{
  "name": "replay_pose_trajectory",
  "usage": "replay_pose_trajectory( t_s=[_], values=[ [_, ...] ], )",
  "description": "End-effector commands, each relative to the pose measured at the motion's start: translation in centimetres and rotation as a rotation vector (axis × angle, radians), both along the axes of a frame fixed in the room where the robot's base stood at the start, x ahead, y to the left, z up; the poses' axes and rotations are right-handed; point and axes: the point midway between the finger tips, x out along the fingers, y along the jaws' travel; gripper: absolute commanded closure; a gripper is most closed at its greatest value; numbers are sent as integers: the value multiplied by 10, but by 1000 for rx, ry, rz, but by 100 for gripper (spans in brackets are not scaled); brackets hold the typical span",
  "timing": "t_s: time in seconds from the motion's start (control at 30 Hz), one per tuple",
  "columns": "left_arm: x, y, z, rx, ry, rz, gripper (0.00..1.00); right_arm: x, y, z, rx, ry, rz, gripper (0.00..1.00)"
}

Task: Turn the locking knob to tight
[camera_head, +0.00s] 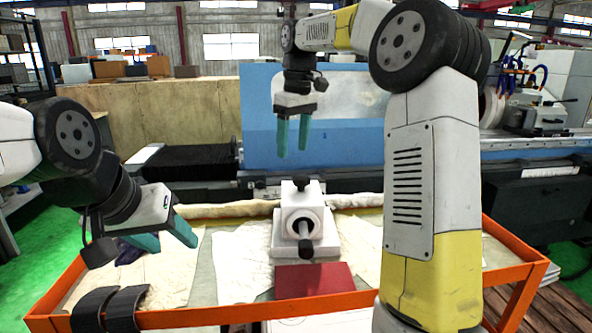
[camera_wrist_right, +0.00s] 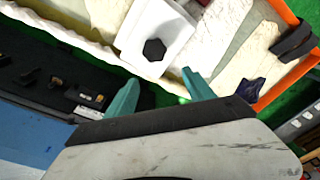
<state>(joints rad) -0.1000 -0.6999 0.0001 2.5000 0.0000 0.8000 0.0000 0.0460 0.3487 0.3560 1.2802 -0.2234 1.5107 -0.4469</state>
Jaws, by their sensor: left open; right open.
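A white tailstock-like unit (camera_head: 285,236) stands on the cart, with a round white front and a dark handle (camera_head: 306,245) sticking out toward me. A black knob (camera_head: 301,181) sits on top of it; it shows as a black hexagon in the right wrist view (camera_wrist_right: 154,49). I cannot tell the knob's turn position. My right gripper (camera_head: 293,148) is open and empty, pointing down above and behind the knob, clear of it. Its fingers show in the right wrist view (camera_wrist_right: 160,82). My left gripper (camera_head: 174,244) is open and empty over the cart's left side, apart from the unit.
The orange-rimmed cart (camera_head: 210,316) holds pale cloths, a red block (camera_head: 313,280) in front of the unit, and dark curved pieces (camera_head: 107,309) at the front left. The blue grinding machine (camera_head: 345,143) stands behind the cart.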

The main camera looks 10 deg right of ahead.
Motion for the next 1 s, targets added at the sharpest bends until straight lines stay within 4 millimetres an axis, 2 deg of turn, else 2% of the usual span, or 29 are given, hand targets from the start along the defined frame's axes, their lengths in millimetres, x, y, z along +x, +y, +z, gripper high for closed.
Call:
replay_pose_trajectory(
  t_s=[0.07,0.17,0.27,0.5,0.7,1.0],
  values=[
    [0,0,0,0,0,0,48,-13,-12,4,-45,34,-9,38],
    [0,0,0,0,0,0,48,-20,-18,2,-69,53,-14,38],
    [0,0,0,0,0,0,48,-20,-19,-9,-71,56,-14,38],
    [0,0,0,0,0,0,48,-21,-19,-48,-69,56,-14,38],
    [0,0,0,0,0,0,48,-20,-18,-69,-69,54,-13,38],
    [0,0,0,0,0,0,48,-19,-18,-73,-66,52,-13,38]
  ],
)
